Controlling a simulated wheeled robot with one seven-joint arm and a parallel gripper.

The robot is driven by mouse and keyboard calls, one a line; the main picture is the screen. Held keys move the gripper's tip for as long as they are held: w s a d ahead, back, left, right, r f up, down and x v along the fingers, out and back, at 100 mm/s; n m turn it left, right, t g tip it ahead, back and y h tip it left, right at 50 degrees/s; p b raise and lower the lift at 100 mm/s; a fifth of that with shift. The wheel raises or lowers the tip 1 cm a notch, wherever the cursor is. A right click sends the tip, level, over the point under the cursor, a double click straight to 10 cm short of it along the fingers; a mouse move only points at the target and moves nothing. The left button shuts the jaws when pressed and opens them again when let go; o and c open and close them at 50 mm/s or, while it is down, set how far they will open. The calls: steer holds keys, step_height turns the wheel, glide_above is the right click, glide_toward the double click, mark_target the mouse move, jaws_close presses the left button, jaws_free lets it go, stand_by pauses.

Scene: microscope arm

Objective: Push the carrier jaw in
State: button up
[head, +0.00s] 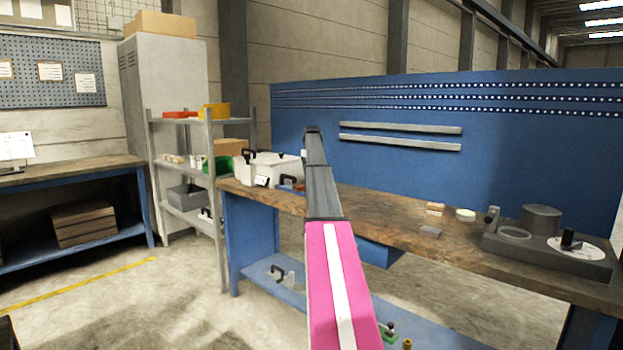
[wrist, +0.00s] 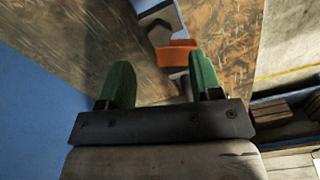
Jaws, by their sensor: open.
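My gripper (wrist: 160,72) shows in the wrist view with two green fingers wide apart and nothing held between them. An orange piece (wrist: 175,52) lies ahead of the fingertips, nearer the right finger, with a grey part (wrist: 164,22) beside it. I cannot tell for certain which part is the carrier jaw. In the head view my pink and dark arm reaches over the left part of the workbench (head: 380,215) and hides my fingers. A small blue and red item (head: 291,184) shows just left of the arm.
White cases (head: 268,168) with black handles stand at the bench's left end. A grey fixture (head: 545,250) with a cylinder and dial stands at the right. Small blocks (head: 435,209) and a pale green disc (head: 465,215) lie mid-bench. A blue panel (head: 450,140) rises behind.

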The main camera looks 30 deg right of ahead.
step_height(320, 180, up, 5)
steer(key=shift+f, duration=0.2)
steer(key=shift+f, duration=0.1)
